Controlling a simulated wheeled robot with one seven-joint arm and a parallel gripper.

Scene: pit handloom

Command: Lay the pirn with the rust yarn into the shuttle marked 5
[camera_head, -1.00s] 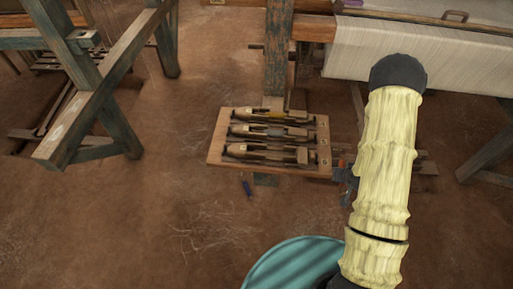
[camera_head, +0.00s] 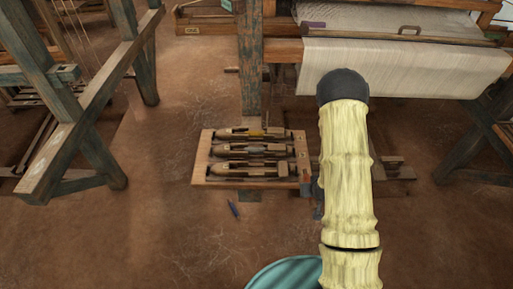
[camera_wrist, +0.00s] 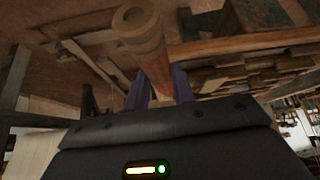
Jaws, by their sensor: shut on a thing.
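My gripper (camera_wrist: 158,92) shows in the wrist view, with its purple fingers shut on a wooden pirn (camera_wrist: 139,24). The pirn's ringed end points toward the top of the picture. A reddish-brown part of it, which looks like the rust yarn, shows near the fingers; the rest is hidden. In the head view my arm hides the gripper and pirn. Three wooden shuttles lie side by side on a board (camera_head: 199,172): a far one (camera_head: 235,133), a middle one (camera_head: 240,150) and a near one (camera_head: 237,168). Their marks are too small to read.
The board stands by a loom post (camera_head: 250,70). A loom with pale cloth (camera_head: 410,65) is behind my arm. A wooden frame (camera_head: 85,110) stands at left. The floor at left front is clear.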

